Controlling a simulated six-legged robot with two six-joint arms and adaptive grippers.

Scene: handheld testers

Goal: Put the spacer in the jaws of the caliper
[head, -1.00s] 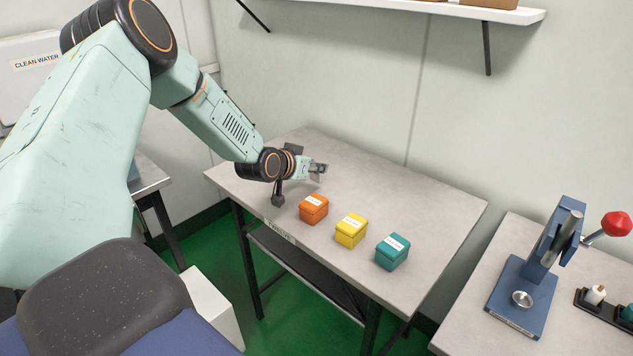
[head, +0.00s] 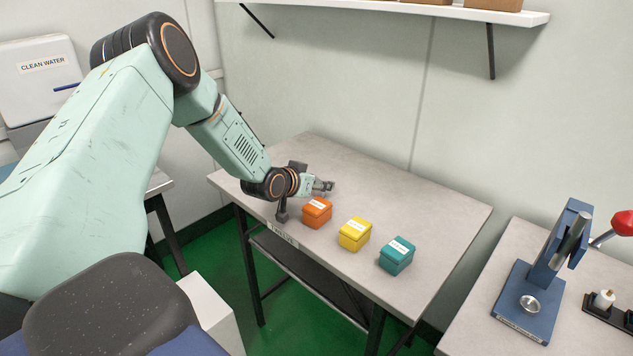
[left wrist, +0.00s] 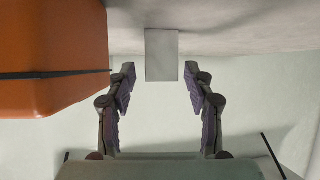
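My left gripper (head: 324,186) is low over the table, just behind the orange box, in the head view. In the left wrist view my left gripper (left wrist: 164,105) has its two fingers wide apart with nothing between them. A plain pale grey block (left wrist: 161,56) stands on the table straight beyond the fingertips, roughly centred between them and apart from them. It may be the spacer; no label shows. It cannot be made out in the head view. I cannot make out a caliper in either view. My right gripper is not in view.
The orange box (head: 317,212) is close beside the left gripper and fills the left of the wrist view (left wrist: 50,50). A yellow box (head: 355,235) and a teal box (head: 397,256) continue the row. A blue press (head: 528,300) stands on the right table. The table behind the boxes is clear.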

